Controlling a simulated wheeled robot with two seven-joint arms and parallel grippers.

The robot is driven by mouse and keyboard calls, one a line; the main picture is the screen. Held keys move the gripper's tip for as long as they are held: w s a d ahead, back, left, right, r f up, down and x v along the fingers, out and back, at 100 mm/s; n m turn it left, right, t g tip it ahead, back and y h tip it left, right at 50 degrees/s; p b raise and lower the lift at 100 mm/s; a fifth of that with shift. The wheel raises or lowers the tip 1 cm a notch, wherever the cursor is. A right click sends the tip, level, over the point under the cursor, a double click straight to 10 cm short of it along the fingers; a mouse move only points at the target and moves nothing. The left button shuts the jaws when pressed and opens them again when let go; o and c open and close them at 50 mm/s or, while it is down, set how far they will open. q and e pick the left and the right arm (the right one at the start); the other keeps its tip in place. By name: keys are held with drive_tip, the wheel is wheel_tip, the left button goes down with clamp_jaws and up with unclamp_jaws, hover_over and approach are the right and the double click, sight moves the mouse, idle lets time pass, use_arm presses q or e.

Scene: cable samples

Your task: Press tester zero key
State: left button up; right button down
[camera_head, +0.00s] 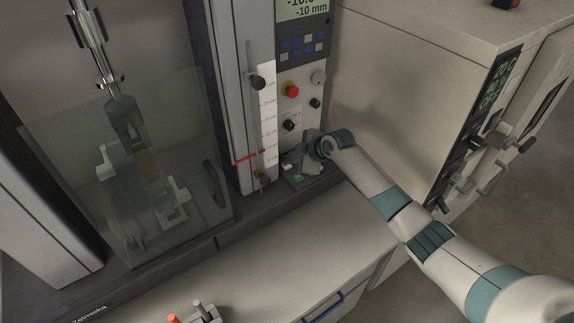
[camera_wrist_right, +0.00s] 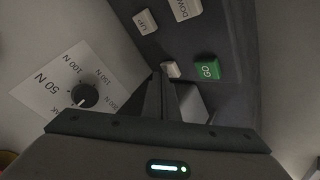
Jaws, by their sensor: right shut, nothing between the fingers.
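The tester's display (camera_head: 303,8) reads about -10 mm. A low key panel at the column's foot carries a green GO key (camera_wrist_right: 207,68), which also shows in the head view (camera_head: 298,178). In the right wrist view an UP key (camera_wrist_right: 145,21) and a DOWN key (camera_wrist_right: 186,9) lie beyond it. A small pale key (camera_wrist_right: 170,69) sits just past my fingertips, partly hidden. I cannot read a zero label on any key. My right gripper (camera_wrist_right: 160,74) is shut and empty over this panel, beside GO; I cannot tell whether it touches. In the head view it is here (camera_head: 294,168). My left gripper is not in view.
A range dial (camera_wrist_right: 84,96) is left of my fingers in the wrist view. A red stop button (camera_head: 291,90) and knobs are above. A clear guard (camera_head: 60,190) covers the test space. A beige cabinet (camera_head: 400,70) stands close on the right.

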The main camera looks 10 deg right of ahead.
sight(290, 167)
drive_tip(key=shift+f, duration=0.35)
idle(0.3)
drive_tip(key=shift+r, duration=0.15)
drive_tip(key=shift+r+p, duration=0.35)
drive_tip(key=shift+r, duration=0.3)
wheel_tip(290, 167, up, 6)
drive_tip(key=p, duration=0.4)
idle(0.5)
idle(0.9)
